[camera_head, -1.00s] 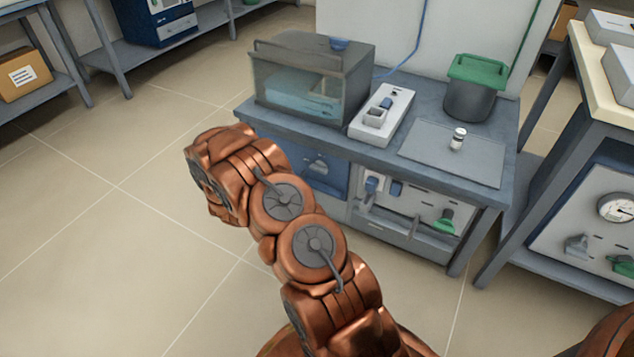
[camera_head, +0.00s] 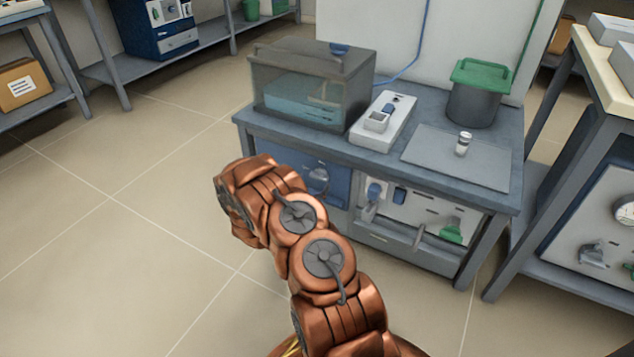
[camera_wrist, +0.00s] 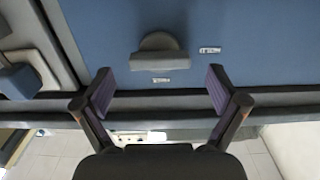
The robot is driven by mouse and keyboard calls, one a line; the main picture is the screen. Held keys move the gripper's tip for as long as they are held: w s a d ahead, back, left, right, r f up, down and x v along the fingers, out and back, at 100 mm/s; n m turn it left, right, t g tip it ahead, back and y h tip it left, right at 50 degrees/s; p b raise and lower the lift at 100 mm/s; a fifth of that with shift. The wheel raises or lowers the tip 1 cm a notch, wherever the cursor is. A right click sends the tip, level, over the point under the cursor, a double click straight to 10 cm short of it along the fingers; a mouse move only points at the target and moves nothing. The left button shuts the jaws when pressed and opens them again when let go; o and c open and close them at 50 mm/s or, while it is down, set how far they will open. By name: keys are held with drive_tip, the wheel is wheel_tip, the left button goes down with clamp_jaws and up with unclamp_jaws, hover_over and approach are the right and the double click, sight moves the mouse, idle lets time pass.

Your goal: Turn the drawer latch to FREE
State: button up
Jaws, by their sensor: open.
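The blue drawer front (camera_head: 290,170) is under the bench top in the head view, partly behind my arm. A grey latch knob (camera_head: 318,180) sticks out of it. In the wrist view the blue front (camera_wrist: 235,25) fills the top, and the latch knob (camera_wrist: 158,50) is near the middle, its grip bar lying crosswise. One small white label (camera_wrist: 210,50) is right of the knob and another (camera_wrist: 160,80) is below it; their text is unreadable. My gripper (camera_wrist: 159,78) is open and empty, its fingers to either side and below the knob in the picture, not visibly touching it.
The bench top (camera_head: 430,105) holds a glass-sided tank (camera_head: 310,85), a white switch box (camera_head: 384,122), a green-lidded pot (camera_head: 476,95) and a small vial (camera_head: 463,143). A white control panel (camera_head: 415,210) is right of the drawer. Floor is clear at left.

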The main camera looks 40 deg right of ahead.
sight(319, 176)
drive_tip(key=shift+b+x, duration=0.35)
drive_tip(key=shift+x, duration=0.85)
drive_tip(key=shift+c, duration=0.2)
drive_tip(key=c, duration=1.1)
